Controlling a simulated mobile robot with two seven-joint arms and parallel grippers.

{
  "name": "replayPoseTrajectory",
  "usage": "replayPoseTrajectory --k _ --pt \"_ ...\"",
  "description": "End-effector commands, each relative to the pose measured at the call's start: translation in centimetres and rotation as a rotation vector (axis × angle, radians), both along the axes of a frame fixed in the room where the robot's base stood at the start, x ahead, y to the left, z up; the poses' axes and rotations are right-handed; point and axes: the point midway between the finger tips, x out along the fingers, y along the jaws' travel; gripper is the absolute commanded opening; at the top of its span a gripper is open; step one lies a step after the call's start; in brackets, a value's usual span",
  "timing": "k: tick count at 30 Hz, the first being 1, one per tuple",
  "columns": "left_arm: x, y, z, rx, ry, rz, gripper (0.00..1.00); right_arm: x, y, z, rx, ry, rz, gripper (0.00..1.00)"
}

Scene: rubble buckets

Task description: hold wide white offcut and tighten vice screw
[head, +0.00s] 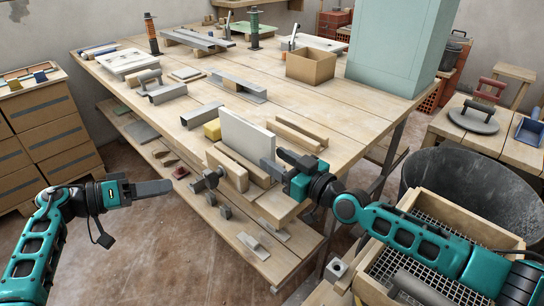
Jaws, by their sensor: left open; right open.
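The wide white offcut (243,137) stands upright on edge at the front of the workbench, behind the wooden jaws of a vice (228,170). Its lower part is hidden by the jaws, so I cannot tell how firmly it sits. The grey vice screw (205,181) sticks out from the front jaw towards the left. My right gripper (273,163) is open at the right end of the offcut; I cannot tell if it touches. My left gripper (168,187) is open and empty in the air, left of the screw and apart from it.
A yellow block (212,130) and wooden strips (297,133) lie beside the offcut. Metal channels, a trowel (149,78) and a cardboard box (311,66) are further back. A lower shelf (259,246) with small pieces lies under the bench. A dark bucket (470,190) stands right.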

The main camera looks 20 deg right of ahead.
Motion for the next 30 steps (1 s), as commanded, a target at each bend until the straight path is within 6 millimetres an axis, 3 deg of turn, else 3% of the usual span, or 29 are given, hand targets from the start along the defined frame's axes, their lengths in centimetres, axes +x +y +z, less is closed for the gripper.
replayPoseTrajectory --k 6,17,30 --pt "0.0 0.0 0.0 0.000 0.000 0.000 0.43 1.7 1.0 0.0 0.000 -0.001 -0.001 0.46" --pt "0.0 0.0 0.0 0.000 0.000 0.000 0.43 2.0 1.2 0.0 0.000 0.000 -0.001 0.46" --pt "0.0 0.0 0.0 0.000 0.000 0.000 0.43 2.0 1.2 0.0 0.000 0.000 -0.001 0.05"
